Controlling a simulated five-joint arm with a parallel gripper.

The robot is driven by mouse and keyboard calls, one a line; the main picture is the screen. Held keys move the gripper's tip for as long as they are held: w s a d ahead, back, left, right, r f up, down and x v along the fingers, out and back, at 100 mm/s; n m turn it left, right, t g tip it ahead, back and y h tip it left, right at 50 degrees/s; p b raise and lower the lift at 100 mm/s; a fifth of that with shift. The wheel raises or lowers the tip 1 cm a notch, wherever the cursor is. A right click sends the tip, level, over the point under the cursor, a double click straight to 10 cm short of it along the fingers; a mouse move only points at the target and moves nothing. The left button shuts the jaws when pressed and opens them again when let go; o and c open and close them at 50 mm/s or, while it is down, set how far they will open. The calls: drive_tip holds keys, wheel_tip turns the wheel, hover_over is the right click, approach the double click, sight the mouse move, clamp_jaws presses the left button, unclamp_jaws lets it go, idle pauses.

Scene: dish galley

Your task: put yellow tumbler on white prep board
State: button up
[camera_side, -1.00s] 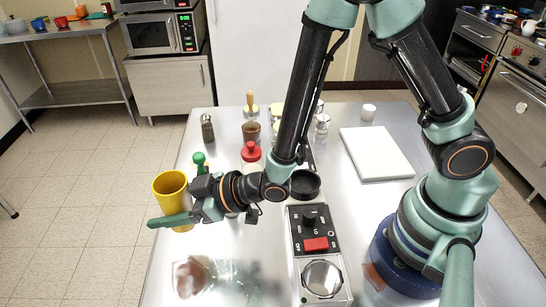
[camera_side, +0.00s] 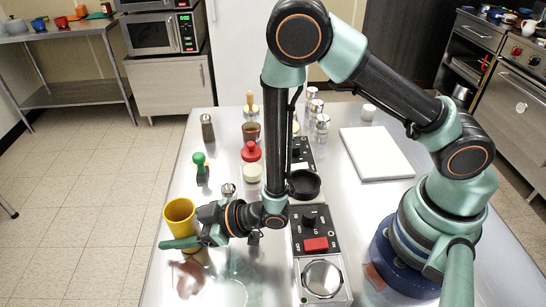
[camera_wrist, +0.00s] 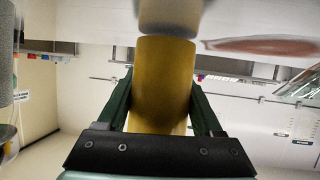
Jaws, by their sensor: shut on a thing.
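The yellow tumbler (camera_side: 180,212) is upright in my gripper (camera_side: 184,240) at the left edge of the steel table in the side view. My gripper is shut on it, with a green finger across its near side. The wrist view shows the tumbler (camera_wrist: 163,85) between both fingers of my gripper (camera_wrist: 163,100). I cannot tell whether its base touches the table. The white prep board (camera_side: 376,153) lies flat and bare at the right of the table, beyond my base.
A control box with a red switch (camera_side: 315,244) and a black round dish (camera_side: 304,184) stand mid-table. A red-lidded jar (camera_side: 251,152), a green-handled tool (camera_side: 201,168), a pepper mill (camera_side: 207,128) and several shakers are farther back. A small white cup (camera_side: 368,112) stands behind the board.

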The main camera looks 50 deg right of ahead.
drive_tip(key=shift+f, duration=0.15)
drive_tip(key=o, duration=1.5)
